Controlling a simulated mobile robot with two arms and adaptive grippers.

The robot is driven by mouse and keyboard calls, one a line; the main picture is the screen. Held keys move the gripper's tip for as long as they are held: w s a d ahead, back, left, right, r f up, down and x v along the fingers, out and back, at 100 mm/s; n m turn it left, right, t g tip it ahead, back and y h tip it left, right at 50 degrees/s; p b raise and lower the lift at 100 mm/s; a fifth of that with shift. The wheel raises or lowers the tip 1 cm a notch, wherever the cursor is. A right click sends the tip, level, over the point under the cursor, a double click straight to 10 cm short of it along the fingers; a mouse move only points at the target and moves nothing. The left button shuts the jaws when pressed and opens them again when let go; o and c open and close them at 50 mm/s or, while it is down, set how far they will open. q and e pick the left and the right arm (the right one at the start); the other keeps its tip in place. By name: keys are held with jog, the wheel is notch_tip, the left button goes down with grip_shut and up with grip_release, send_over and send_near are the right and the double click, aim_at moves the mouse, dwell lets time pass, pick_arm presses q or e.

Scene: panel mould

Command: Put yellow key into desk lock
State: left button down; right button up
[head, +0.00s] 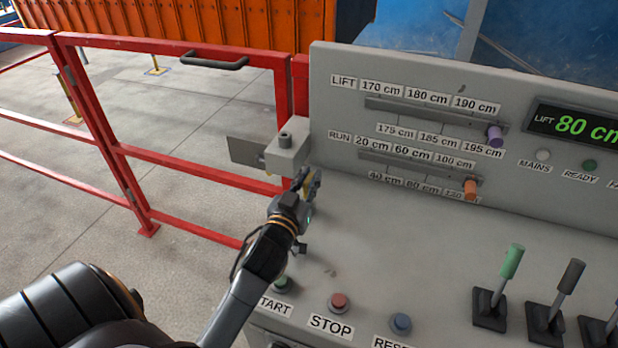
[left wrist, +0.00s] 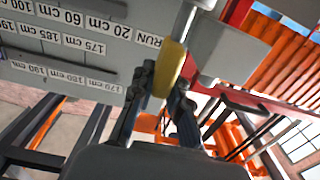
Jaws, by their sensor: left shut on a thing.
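My left gripper (head: 307,187) is shut on the yellow key (head: 313,189), just in front of a grey block (head: 288,154) at the left end of the control desk (head: 400,240). The block has a dark round stub on top and looks like the desk lock. In the left wrist view my left gripper (left wrist: 164,88) has the yellow key (left wrist: 170,66) between its fingers. A pale cylinder and the grey block (left wrist: 232,52) lie just past it. I cannot tell whether the key's tip touches or enters the lock. My right gripper is not in view.
The desk's upright panel (head: 420,130) has sliders with a purple knob (head: 495,136) and an orange knob (head: 470,189). START, STOP (head: 339,301) and reset buttons and several levers (head: 512,262) stand on the desk. A red gate (head: 180,120) stands at the left.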

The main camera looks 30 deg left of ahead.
pick_arm(q)
jog(key=shift+f+b, duration=0.3)
jog(key=shift+f, duration=0.15)
jog(key=c, duration=1.2)
grip_release()
notch_tip(320, 180, up, 10)
jog(key=shift+r, duration=0.15)
